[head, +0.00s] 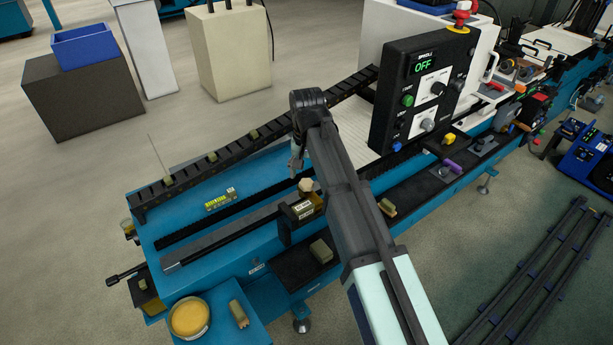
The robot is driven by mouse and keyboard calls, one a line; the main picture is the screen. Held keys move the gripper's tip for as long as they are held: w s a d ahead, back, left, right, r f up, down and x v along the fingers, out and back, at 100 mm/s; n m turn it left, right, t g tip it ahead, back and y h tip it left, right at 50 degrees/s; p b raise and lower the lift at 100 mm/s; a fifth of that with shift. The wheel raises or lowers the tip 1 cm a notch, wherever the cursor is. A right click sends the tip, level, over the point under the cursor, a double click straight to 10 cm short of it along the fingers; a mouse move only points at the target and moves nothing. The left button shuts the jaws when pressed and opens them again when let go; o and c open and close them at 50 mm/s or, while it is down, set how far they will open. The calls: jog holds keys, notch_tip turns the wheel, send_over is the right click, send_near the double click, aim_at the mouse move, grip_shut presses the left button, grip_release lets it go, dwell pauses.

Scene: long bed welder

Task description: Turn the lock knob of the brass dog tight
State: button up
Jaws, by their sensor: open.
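A dark block with brass-coloured faces and small labels (301,209) sits on the blue machine bed near the picture's centre; it looks like the brass dog. A tan, many-sided knob (306,185) stands at its top, apparently its lock knob. My gripper (296,172) points down just left of and above the knob. It is open and seems empty, with a small gap to the knob. My arm covers what lies right of the block, and the fingertips are small in this view.
A black control panel showing OFF (424,88) stands right of my arm. A slotted dark rail (225,155) runs behind the block. A yellow tin (189,317) and a tan-ended piece (239,313) stand on the front blue shelf. A yellow-green box (219,200) lies on the bed.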

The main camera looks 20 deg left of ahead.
aim_at(306, 182)
jog(key=shift+f, duration=1.45)
jog(key=c, duration=1.1)
jog(key=shift+c, duration=0.2)
jog(key=shift+m, duration=0.3)
jog(key=m, duration=0.6)
jog(key=shift+p, duration=0.35)
jog(key=m, duration=0.3)
jog(key=shift+m, duration=2.2)
